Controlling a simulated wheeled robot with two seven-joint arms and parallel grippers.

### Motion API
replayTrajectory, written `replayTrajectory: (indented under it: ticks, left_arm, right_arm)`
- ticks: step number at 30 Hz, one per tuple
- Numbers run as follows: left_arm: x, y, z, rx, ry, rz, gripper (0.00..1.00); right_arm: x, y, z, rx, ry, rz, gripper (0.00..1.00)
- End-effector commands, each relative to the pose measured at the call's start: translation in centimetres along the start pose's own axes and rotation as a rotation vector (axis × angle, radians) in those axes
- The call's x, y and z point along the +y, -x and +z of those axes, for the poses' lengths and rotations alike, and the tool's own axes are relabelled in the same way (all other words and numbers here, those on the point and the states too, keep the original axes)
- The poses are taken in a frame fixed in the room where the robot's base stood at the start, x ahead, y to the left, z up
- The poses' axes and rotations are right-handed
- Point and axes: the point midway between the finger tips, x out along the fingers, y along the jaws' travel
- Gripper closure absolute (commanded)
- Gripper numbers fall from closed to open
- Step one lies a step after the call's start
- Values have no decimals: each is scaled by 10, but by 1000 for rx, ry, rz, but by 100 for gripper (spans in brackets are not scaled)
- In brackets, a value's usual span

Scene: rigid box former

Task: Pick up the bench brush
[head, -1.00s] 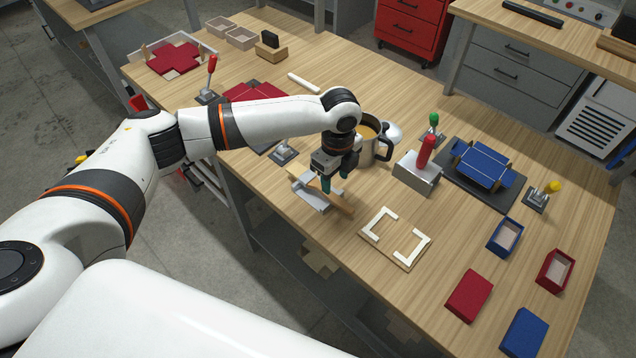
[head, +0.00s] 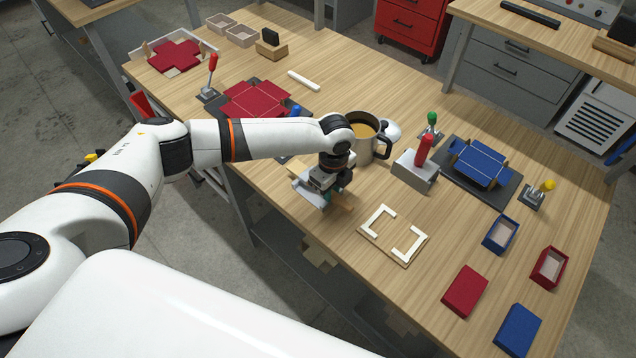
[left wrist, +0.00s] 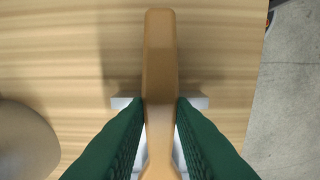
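The bench brush (head: 347,203) has a wooden handle and rests on a small grey-white holder (head: 306,188) near the table's front edge. My left gripper (head: 333,192) is down over it and hides much of it in the head view. In the left wrist view the tan handle (left wrist: 160,60) runs between the two green fingers (left wrist: 160,105). The fingertips lie against both sides of the handle with no clear gap, so the gripper looks shut on it. The bristles are not visible. My right gripper is not in view.
A mug (head: 366,138) of brown contents stands close behind my left gripper. A grey block with a red handle (head: 423,152) is to its right. A wooden board with white corner pieces (head: 393,235) lies to the right front. Red and blue boxes are further right.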

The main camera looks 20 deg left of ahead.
Motion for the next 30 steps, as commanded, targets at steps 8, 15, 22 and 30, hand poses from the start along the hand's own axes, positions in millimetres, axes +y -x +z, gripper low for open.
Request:
replayTrajectory:
  ticks: [8, 15, 22, 30]
  left_arm:
    - [0, 1, 0, 0, 0, 0, 100]
    - [1, 26, -1, -1, 0, 5, 100]
    - [1, 72, 0, 0, -1, 5, 100]
    - [0, 100, 0, 0, 1, 2, 100]
  right_arm:
    - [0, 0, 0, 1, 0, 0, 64]
    - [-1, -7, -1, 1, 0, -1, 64]
    - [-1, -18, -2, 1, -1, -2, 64]
    - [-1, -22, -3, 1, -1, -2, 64]
